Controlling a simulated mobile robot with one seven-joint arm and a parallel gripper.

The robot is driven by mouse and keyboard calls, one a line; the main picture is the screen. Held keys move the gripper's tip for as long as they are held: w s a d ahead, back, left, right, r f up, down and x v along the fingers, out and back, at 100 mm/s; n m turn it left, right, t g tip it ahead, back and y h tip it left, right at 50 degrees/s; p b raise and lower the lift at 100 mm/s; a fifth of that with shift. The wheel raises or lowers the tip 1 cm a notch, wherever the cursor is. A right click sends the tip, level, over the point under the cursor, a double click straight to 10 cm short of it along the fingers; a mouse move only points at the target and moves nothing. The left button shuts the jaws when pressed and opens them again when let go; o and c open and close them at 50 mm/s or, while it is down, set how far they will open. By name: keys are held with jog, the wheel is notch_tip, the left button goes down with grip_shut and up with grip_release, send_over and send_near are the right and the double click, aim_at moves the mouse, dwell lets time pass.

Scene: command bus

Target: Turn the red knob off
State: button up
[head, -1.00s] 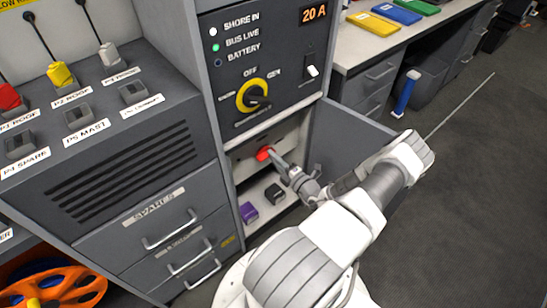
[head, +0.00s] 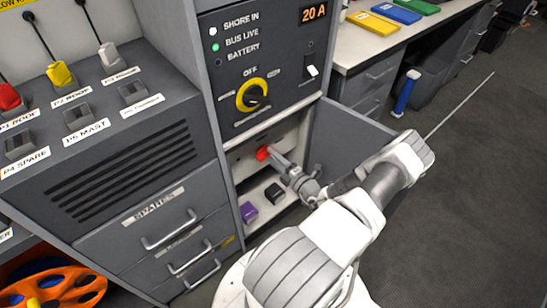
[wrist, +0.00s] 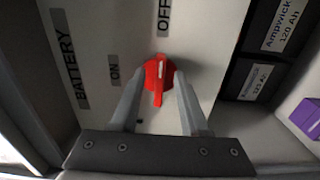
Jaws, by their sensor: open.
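The red knob (head: 262,152) is on a pale panel (head: 241,165) inside the open lower bay of the grey cabinet. In the wrist view the red knob (wrist: 160,80) has a raised bar running up and down, with a white mark on its upper part. The OFF label (wrist: 164,15) is above it, and the ON label (wrist: 115,68) is to its left. My gripper (wrist: 157,84) is open, with one finger on each side of the knob. Gaps show beside the bar; contact cannot be told. In the head view my gripper (head: 273,160) partly covers the knob.
The open cabinet door (head: 345,140) stands right of the bay, near my arm. A purple block (head: 249,212) and a black block (head: 275,194) are on the bay floor. A yellow rotary switch (head: 252,96) is above the bay.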

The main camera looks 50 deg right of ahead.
jog(key=s+a+p, duration=0.2)
jog(key=s+p, duration=0.1)
jog(key=s, duration=1.4)
jog(key=shift+s, duration=0.15)
